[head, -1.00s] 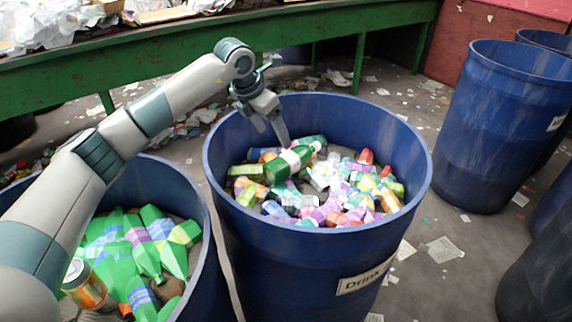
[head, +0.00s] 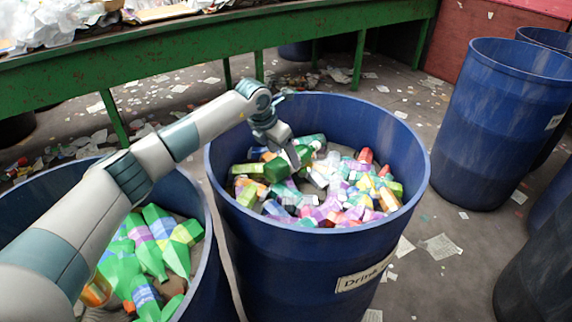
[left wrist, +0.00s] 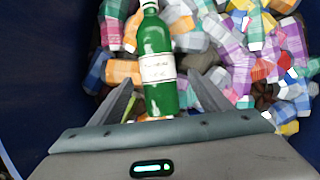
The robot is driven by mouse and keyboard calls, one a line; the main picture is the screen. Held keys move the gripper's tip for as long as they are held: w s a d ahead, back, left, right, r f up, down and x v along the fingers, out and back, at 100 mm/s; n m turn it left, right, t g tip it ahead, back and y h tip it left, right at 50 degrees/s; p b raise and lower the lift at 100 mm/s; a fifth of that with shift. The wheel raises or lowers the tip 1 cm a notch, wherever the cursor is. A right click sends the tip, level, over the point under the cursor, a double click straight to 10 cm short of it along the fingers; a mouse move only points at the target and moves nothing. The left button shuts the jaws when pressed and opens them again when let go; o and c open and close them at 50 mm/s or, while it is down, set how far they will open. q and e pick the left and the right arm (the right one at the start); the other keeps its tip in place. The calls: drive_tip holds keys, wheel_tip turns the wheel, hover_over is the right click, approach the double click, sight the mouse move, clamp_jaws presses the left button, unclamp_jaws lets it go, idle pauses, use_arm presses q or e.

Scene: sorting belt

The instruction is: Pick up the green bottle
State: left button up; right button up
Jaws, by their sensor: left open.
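The green bottle (left wrist: 157,60) has a white label and lies on top of the heap in the blue barrel labelled "Drink" (head: 412,205). In the head view it shows (head: 309,149) partly hidden behind my gripper. My left gripper (head: 294,160) reaches down into this barrel right at the bottle. In the left wrist view the fingers (left wrist: 160,95) are open, one on each side of the bottle's lower end. I cannot tell whether they touch it. My right gripper is in neither view.
Many cartons and small bottles (head: 335,190) lie under and around the green bottle. The barrel wall surrounds my gripper. A second blue barrel (head: 205,262) with light green bottles stands at the left. A green-framed belt table (head: 200,57) is behind.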

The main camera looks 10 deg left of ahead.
sight(284, 157)
use_arm(q)
drive_tip(key=shift+p+x, duration=0.7)
drive_tip(key=shift+x, duration=1.95)
drive_tip(key=shift+w+a, duration=0.1)
drive_tip(key=shift+a, duration=0.1)
drive_tip(key=c, duration=1.1)
